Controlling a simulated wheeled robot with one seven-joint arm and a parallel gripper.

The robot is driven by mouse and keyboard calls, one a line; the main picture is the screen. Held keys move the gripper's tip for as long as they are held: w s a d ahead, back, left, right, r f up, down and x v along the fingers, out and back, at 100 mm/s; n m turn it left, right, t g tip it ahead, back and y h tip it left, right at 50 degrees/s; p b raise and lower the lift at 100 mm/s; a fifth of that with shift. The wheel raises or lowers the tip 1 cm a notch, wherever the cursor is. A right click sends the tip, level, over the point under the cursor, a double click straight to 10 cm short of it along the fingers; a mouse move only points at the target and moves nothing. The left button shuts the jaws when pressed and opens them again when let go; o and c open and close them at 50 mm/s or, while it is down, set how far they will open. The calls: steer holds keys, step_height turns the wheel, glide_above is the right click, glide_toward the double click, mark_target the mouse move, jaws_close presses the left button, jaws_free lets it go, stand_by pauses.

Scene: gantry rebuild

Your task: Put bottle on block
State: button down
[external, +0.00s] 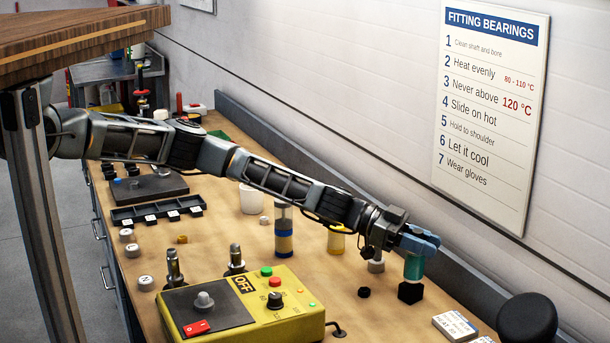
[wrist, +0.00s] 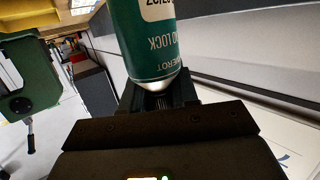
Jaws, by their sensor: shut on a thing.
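The bottle is teal-green with a white label; in the external view (external: 413,268) it is upright below my gripper. It also shows large in the wrist view (wrist: 146,45), with its narrow end at the jaws. My gripper (external: 418,244) is shut on that end; its jaws show in the wrist view (wrist: 158,92) too. The block (external: 410,292) is a small black cube on the bench, directly under the bottle in the external view. The bottle's base meets the block's top in the picture; I cannot tell whether they touch.
A small black piece (external: 364,292) and a grey-white ring (external: 376,266) are left of the block. A yellow control box (external: 245,308) stands in front. A yellow container (external: 336,240) and a clear cylinder (external: 284,228) are further left. Cards (external: 455,325) lie at right, near the wall.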

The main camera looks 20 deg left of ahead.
steer(key=shift+f, duration=0.5)
steer(key=shift+f, duration=0.15)
steer(key=c, duration=0.9)
jaws_free()
steer(key=shift+o, duration=0.2)
steer(key=b+v, duration=0.1)
steer(key=v, duration=1.1)
steer(key=shift+s, duration=0.1)
